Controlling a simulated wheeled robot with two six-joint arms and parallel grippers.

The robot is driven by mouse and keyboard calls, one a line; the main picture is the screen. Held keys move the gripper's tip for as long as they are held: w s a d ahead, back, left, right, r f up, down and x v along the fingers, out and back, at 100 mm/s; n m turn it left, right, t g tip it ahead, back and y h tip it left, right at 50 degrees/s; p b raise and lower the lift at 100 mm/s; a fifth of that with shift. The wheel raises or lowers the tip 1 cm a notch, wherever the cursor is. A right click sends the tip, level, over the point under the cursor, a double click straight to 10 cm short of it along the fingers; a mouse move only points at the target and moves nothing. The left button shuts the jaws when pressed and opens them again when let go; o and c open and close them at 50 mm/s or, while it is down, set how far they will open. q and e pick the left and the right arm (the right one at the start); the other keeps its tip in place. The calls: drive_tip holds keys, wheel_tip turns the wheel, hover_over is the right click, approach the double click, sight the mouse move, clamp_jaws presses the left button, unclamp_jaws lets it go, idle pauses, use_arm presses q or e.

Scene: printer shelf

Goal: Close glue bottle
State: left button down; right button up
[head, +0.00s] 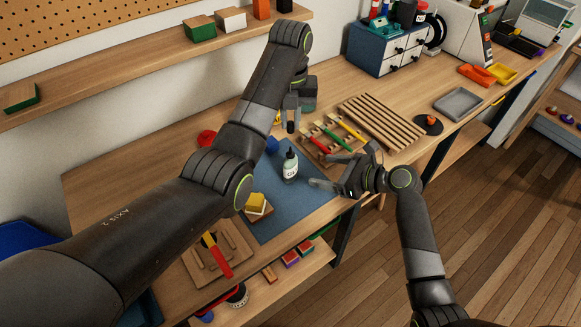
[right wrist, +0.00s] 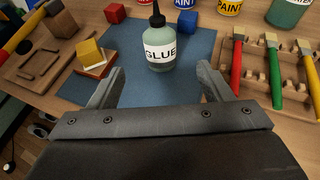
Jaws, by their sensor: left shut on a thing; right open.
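The glue bottle (head: 290,168) stands upright on the blue mat (head: 272,216), with a white GLUE label, greenish body and black tapered top. In the right wrist view the bottle (right wrist: 160,52) stands ahead, between the lines of the two fingers. My right gripper (head: 318,170) is open and empty, level and low to the right of the bottle, its fingers pointing at it. My left gripper (head: 291,117) is above and behind the bottle, pointing down, shut on a small dark piece (head: 291,128) that looks like the cap. Its exact shape is too small to tell.
A wooden rack with red, green and yellow-handled tools (head: 332,137) lies right of the bottle. A yellow block on a wooden piece (head: 257,204) sits at the mat's front left. Blue (right wrist: 188,22) and red (right wrist: 115,13) cubes and paint cans stand behind. Mat around the bottle is clear.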

sight(296, 166)
drive_tip(key=x, duration=1.2)
drive_tip(key=shift+w+f, duration=0.1)
drive_tip(key=shift+c, duration=0.3)
drive_tip(key=c, duration=1.4)
use_arm(q)
drive_tip(key=shift+f, duration=2.5)
drive_tip(key=shift+f, duration=0.9)
drive_tip(key=shift+f, duration=0.6)
